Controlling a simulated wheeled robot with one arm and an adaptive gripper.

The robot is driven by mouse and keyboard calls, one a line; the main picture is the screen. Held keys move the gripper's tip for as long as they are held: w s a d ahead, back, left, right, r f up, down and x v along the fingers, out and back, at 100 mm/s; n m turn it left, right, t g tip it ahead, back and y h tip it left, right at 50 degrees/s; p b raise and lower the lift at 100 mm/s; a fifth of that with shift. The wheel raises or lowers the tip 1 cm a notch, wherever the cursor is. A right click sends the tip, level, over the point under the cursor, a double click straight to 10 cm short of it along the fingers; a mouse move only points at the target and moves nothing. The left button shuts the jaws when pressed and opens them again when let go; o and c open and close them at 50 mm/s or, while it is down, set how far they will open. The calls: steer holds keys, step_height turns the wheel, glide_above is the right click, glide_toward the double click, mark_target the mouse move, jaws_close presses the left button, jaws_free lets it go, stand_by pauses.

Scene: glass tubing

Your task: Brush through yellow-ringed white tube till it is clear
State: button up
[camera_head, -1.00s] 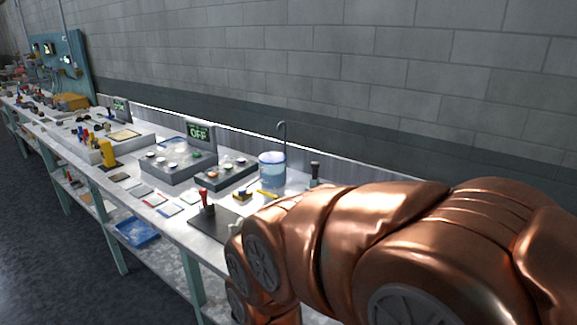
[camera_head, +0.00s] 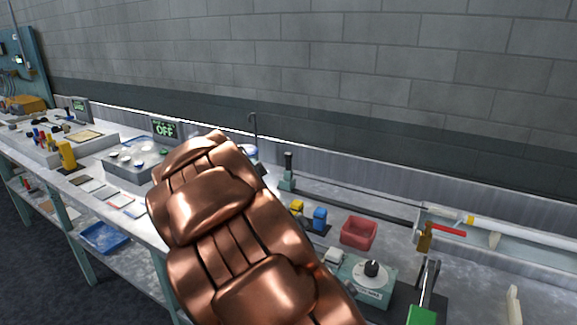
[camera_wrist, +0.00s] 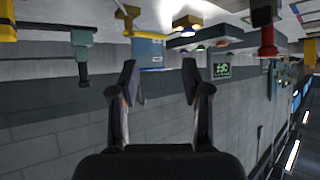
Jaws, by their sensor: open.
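A white tube (camera_head: 525,234) with a yellow ring (camera_head: 470,219) near its left end lies along the back of the bench, at the right of the head view. Its right end runs out of the picture, and I cannot see into its bore. My gripper (camera_wrist: 159,72) is open and empty in the wrist view, with the fingers well apart. That view is upside down, and the tube does not show in it. In the head view my arm hides the gripper. I cannot make out a brush for certain.
A red bin (camera_head: 358,232), a blue block (camera_head: 320,217) and a grey-green stand (camera_head: 287,176) are left of the tube. A red lever (camera_head: 447,230) is close to the yellow ring. A dial box (camera_head: 365,278) and green block (camera_head: 421,315) are in front. The wrist view shows a blue container (camera_wrist: 150,54).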

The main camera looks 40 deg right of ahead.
steer(key=w+d+m+h+b, duration=0.1)
steer(key=w+d+m+h, duration=0.15)
steer(key=d, duration=0.45)
steer(key=w+d+m+h, duration=0.1)
steer(key=w+d+h, duration=0.15)
steer(key=d, duration=0.45)
steer(key=m+g+h+b, duration=0.1)
steer(key=m+h, duration=0.1)
steer(key=h, duration=0.3)
glide_toward(287, 163)
steer(key=x, duration=0.4)
steer(key=shift+p+x, duration=0.85)
steer(key=shift+x, duration=2.7)
steer(key=shift+r, duration=0.1)
jaws_close()
